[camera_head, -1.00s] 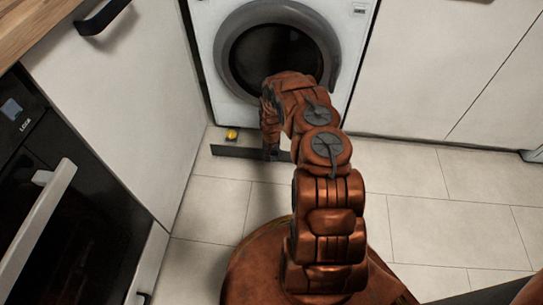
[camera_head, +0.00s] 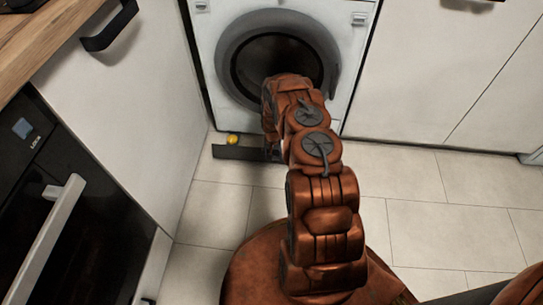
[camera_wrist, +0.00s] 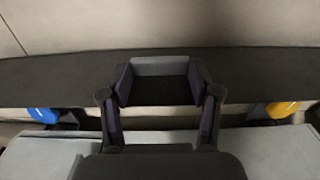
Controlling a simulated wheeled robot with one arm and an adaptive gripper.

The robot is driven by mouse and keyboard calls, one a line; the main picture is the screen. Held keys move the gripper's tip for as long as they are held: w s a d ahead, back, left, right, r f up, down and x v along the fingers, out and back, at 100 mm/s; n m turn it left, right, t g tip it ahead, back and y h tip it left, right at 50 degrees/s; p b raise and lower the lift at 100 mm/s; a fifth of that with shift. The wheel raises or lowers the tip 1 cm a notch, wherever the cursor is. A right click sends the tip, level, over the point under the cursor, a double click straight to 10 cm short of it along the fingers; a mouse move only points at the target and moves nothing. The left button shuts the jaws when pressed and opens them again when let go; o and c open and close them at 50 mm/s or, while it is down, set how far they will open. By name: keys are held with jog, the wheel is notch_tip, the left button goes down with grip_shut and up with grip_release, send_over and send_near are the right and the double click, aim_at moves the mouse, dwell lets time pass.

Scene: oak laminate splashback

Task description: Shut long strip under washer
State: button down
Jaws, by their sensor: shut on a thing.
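The long dark strip (camera_head: 235,153) is at floor level in front of the white washer (camera_head: 207,62). It stands out a little from the washer's base, with a narrow gap behind it. In the wrist view the strip (camera_wrist: 60,75) runs across the whole picture. In the head view my own arm hides the gripper and the strip's right part.
A yellow item (camera_head: 232,139) lies just behind the strip; a blue item (camera_wrist: 42,115) also shows in the wrist view. White cabinets (camera_head: 430,70) stand at right. An oven (camera_head: 60,220) with a bar handle is at left. The floor tiles at right are clear.

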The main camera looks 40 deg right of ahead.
jog(key=shift+w+d+r+p, duration=0.4)
jog(key=shift+w+d+r, duration=0.35)
jog(key=shift+w+d, duration=0.65)
jog(key=shift+w, duration=0.1)
jog(key=shift+f, duration=0.1)
jog(key=shift+c, duration=1.2)
grip_release()
jog(key=shift+a+p, duration=0.1)
jog(key=shift+p, duration=0.2)
notch_tip(320, 180, up, 12)
